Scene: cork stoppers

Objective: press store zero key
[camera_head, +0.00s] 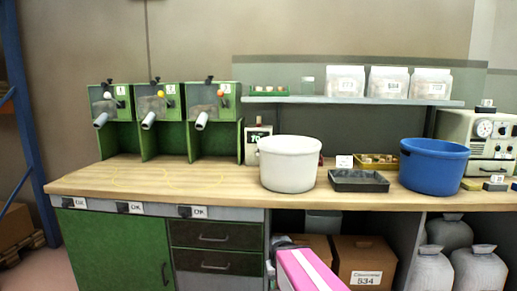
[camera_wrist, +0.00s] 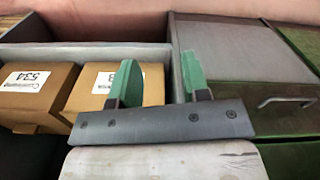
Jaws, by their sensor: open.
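No key labelled store zero can be read in either view. A beige instrument (camera_head: 480,138) with round dials stands at the right end of the bench, cut off by the picture edge. A smaller pale device (camera_head: 254,143) with a dark label stands behind the white tub, partly hidden by it; its controls are too small to make out. My gripper (camera_wrist: 160,82) shows in the wrist view with its two green fingers apart and nothing between them. It is in front of the lower cabinets, away from both devices. I cannot make out the gripper in the head view.
A white tub (camera_head: 289,165), a black tray (camera_head: 358,181) and a blue tub (camera_head: 433,167) stand on the wooden bench (camera_head: 150,178). Three green dispensers (camera_head: 160,120) stand at the left. A shelf (camera_head: 350,101) with bags hangs above. Cartons (camera_head: 365,263) lie below; the bench's left front is clear.

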